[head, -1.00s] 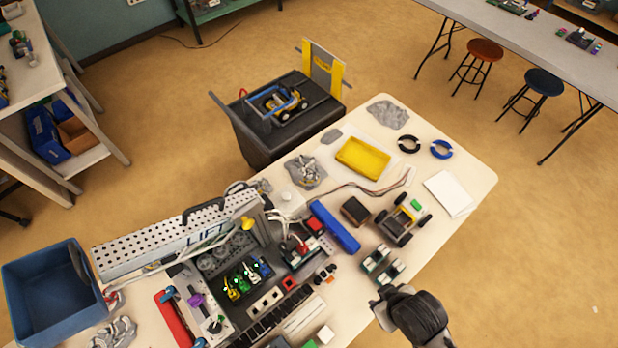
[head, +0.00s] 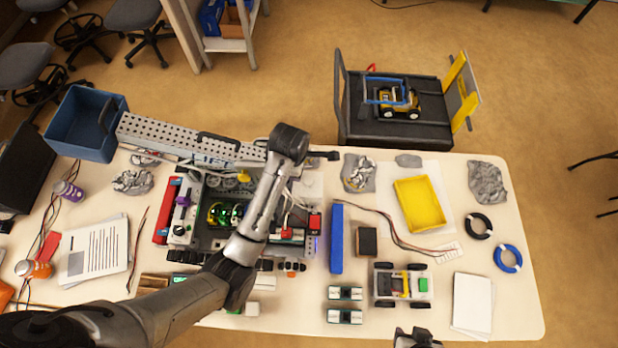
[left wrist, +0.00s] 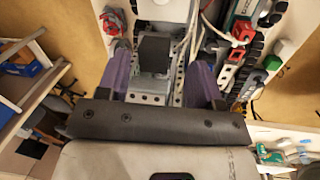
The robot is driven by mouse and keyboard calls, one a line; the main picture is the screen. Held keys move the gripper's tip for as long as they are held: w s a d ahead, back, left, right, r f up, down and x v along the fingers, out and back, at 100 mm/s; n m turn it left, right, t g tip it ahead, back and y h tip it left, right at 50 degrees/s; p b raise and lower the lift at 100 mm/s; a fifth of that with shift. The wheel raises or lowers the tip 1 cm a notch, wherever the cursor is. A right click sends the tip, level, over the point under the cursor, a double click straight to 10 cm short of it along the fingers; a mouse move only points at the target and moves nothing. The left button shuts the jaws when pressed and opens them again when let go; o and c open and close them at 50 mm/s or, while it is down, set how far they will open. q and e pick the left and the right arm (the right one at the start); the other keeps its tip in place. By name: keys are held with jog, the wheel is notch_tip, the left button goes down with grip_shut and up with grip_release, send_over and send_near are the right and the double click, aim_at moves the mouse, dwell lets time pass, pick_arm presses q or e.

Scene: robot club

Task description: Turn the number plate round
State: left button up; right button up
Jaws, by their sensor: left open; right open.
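I cannot pick out a number plate for certain. A long perforated panel (head: 180,137) with LIFT lettering stands along the back of the grey machine on the bench, partly behind my left arm. My left arm reaches over this machine, its end by the panel's right end; its fingers do not show clearly in the head view. In the left wrist view my left gripper (left wrist: 160,68) is open, its purple fingers on either side of a dark block (left wrist: 155,52) on a grey perforated part, apparently not gripped. My right gripper (head: 415,338) is open and empty at the bottom edge.
A blue bin (head: 85,125) stands at the panel's left end. A yellow tray (head: 420,203), a blue bar (head: 337,240) and a small wheeled robot (head: 402,285) lie right of the machine. A dark cart (head: 395,125) stands behind the bench.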

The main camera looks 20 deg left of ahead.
aim_at(308, 180)
pick_arm(q)
jog(key=w+f+n, duration=0.1)
jog(key=f+n, duration=0.1)
jog(key=f, duration=0.2)
jog(key=w+d+f+n+g, duration=0.1)
jog(key=f+n, duration=0.1)
jog(key=f, duration=0.2)
jog(key=w+d+f+n+g+p, duration=0.1)
jog(key=f+n, duration=0.1)
jog(key=f, duration=0.2)
jog(key=shift+w+f+n, duration=0.15)
jog(key=shift+f+n, duration=0.05)
jog(key=shift+n, duration=0.1)
jog(key=shift+f, duration=0.75)
jog(key=c, duration=0.9)
